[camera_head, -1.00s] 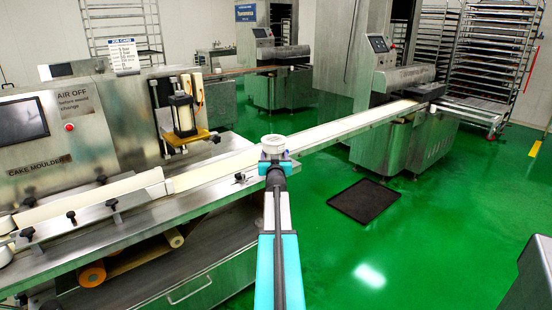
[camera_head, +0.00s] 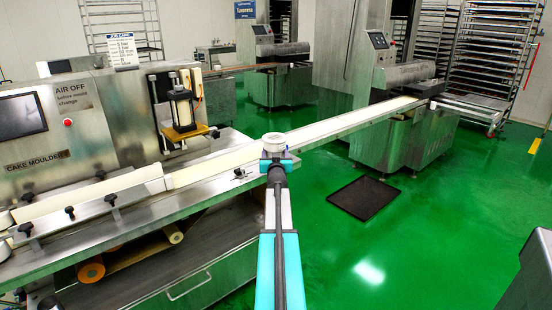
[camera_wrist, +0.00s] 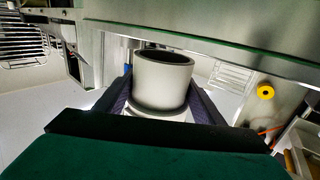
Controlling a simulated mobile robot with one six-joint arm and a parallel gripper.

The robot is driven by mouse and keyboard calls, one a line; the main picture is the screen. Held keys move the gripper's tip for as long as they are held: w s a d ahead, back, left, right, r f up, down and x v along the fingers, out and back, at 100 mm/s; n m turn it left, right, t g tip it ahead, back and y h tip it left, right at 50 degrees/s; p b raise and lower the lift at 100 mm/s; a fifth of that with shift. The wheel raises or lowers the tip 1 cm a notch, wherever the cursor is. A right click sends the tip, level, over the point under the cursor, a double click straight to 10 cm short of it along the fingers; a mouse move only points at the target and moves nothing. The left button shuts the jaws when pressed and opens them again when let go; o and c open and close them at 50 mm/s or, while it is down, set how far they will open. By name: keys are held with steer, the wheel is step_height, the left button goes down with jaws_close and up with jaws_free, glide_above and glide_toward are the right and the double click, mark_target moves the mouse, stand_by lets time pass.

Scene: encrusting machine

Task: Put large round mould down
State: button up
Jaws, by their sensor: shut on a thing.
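The large round mould is a whitish, hollow cylinder. In the head view the mould (camera_head: 274,139) sits at the end of my outstretched arm, in front of the conveyor. In the wrist view the mould (camera_wrist: 162,80) stands between the two dark fingers, its open dark top showing. My gripper (camera_wrist: 163,105) is shut on the mould, one finger on each side. In the head view my gripper (camera_head: 277,157) is mostly hidden behind the wrist and the mould. The mould appears held in the air; I cannot tell whether anything touches it from below.
The cake moulder (camera_head: 45,125) with its steel table edge (camera_head: 130,225) stands at the left. A long white conveyor belt (camera_head: 345,123) runs right to another machine (camera_head: 405,125). A dark mat (camera_head: 364,198) lies on open green floor. Racks (camera_head: 490,55) stand at the back right.

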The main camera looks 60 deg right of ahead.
steer(key=shift+f+b, duration=0.3)
steer(key=shift+f, duration=0.45)
steer(key=shift+f, duration=0.15)
steer(key=o, duration=1.3)
steer(key=shift+v, duration=6)
steer(key=shift+w+a+r+p, duration=0.1)
steer(key=shift+r+p, duration=0.15)
steer(key=shift+p, duration=0.25)
